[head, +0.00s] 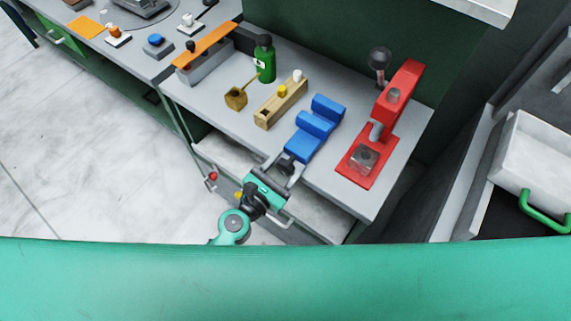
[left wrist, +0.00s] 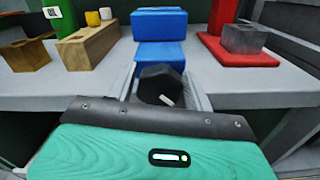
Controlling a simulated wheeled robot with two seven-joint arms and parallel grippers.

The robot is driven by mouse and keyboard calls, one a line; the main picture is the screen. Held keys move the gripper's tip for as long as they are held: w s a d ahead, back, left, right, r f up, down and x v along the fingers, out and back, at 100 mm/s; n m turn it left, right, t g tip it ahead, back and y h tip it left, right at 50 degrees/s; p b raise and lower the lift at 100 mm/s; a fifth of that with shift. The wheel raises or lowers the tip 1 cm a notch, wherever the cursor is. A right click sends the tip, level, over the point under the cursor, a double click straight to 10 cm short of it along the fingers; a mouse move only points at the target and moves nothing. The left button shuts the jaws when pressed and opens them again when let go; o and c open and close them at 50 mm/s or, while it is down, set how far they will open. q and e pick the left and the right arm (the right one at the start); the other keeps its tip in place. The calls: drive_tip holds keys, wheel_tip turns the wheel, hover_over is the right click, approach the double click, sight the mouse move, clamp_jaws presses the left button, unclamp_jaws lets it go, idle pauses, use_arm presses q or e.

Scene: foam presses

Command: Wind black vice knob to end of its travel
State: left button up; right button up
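The blue vice (head: 314,128) sits on the grey bench, with its black knob (head: 287,160) on the side facing me. In the left wrist view the black knob (left wrist: 160,84) is a faceted, dark end piece with a white mark, in front of the blue vice body (left wrist: 160,52). My left gripper (head: 285,164) is at the knob, with one grey finger on each side. The fingers look open around the knob, and I see no clear contact. My right gripper is in neither view.
A red press (head: 382,125) stands to the right of the vice. A wooden block (head: 280,103) with pegs, a small wooden box (head: 236,97) and a green bottle (head: 265,60) stand to the left. The bench front edge runs under my left gripper.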

use_arm(q)
drive_tip(key=shift+s+a, duration=0.1)
drive_tip(key=b+v, duration=0.1)
drive_tip(key=v, duration=0.2)
drive_tip(key=b+v, duration=0.1)
drive_tip(key=v, duration=0.1)
drive_tip(key=shift+s+a+f, duration=0.2)
drive_tip(key=shift+s+f, duration=0.05)
drive_tip(key=shift+s, duration=0.1)
drive_tip(key=b, duration=0.4)
approach(283, 171)
drive_tip(key=v, duration=0.2)
drive_tip(key=shift+s+a+r, duration=0.15)
drive_tip(key=shift+s+a, duration=0.05)
drive_tip(key=shift+a, duration=0.05)
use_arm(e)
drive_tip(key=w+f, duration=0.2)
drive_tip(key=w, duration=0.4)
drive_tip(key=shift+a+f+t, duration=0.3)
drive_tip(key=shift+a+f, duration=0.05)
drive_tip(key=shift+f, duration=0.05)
